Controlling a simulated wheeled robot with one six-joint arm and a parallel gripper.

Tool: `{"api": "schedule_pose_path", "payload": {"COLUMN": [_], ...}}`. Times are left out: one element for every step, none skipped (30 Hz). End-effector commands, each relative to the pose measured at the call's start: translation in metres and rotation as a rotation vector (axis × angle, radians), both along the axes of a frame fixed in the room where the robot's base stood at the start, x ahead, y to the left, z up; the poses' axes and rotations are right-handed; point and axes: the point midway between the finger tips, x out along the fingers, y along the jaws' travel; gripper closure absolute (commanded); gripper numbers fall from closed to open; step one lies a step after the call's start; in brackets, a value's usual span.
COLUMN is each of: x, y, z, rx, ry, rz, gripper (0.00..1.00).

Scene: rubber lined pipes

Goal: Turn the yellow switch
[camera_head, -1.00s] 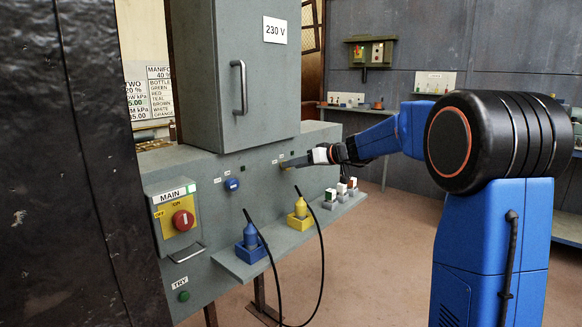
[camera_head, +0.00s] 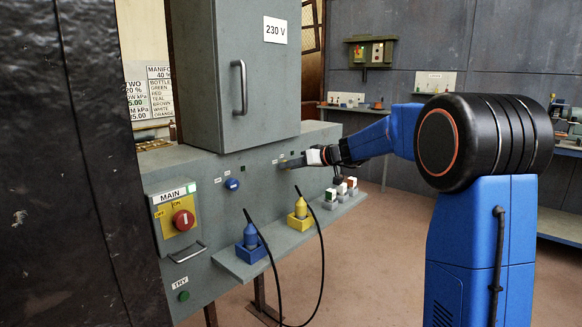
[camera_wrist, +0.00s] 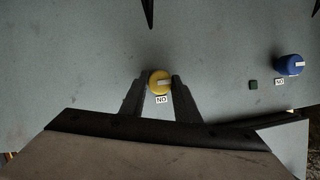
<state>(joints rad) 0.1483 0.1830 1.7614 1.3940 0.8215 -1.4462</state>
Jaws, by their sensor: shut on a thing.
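The yellow switch (camera_wrist: 160,79) is a round knob with a pale bar on the grey panel, with a small "NO" label under it in the wrist view. My gripper (camera_wrist: 159,82) has one finger on each side of the knob and is shut on it. In the head view my gripper (camera_head: 290,163) reaches the panel's right part from the right, and the fingers hide most of the knob.
A blue switch (camera_head: 232,184) sits on the same panel, with a small green square beside it in the wrist view. A shelf below holds a blue plug (camera_head: 250,238) and a yellow plug (camera_head: 300,209) with black cables. A red MAIN switch (camera_head: 183,220) is at left.

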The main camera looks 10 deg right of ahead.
Motion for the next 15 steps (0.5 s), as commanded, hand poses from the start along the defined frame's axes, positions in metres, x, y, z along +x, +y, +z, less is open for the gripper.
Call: {"api": "schedule_pose_path", "payload": {"x": [0.0, 0.0001, 0.0001, 0.0003, 0.0004, 0.0005, 0.0004, 0.0006, 0.0007, 0.0006, 0.0008, 0.001, 0.0011, 0.0014, 0.0016], "y": [-0.0004, -0.0005, -0.0006, -0.0009, -0.0011, -0.0014, -0.0015, -0.0017, -0.0021, -0.002, -0.0022, -0.0023, -0.0023, -0.0025, -0.0025], "z": [-0.0003, -0.0004, -0.0005, -0.0006, -0.0008, -0.0009, -0.001, -0.001, -0.0011, -0.0012, -0.0012, -0.0015, -0.0016, -0.0018, -0.0018], "rx": [0.007, 0.012, 0.02, 0.03, 0.04, 0.055, 0.068, 0.083, 0.104, 0.122, 0.141, 0.167, 0.188, 0.211, 0.242], "ry": [0.005, 0.009, 0.016, 0.022, 0.03, 0.041, 0.051, 0.062, 0.078, 0.09, 0.104, 0.123, 0.138, 0.155, 0.177], "rz": [0.0, 0.0, 0.0, 0.0, -0.001, 0.0, 0.0, 0.0, -0.002, -0.001, -0.001, 0.0, 0.0, -0.001, 0.0], "gripper": [0.94, 0.94, 0.94, 0.94, 0.94, 0.94, 0.94, 0.94, 0.94, 0.94, 0.94, 0.94, 0.94, 0.94, 0.94]}}
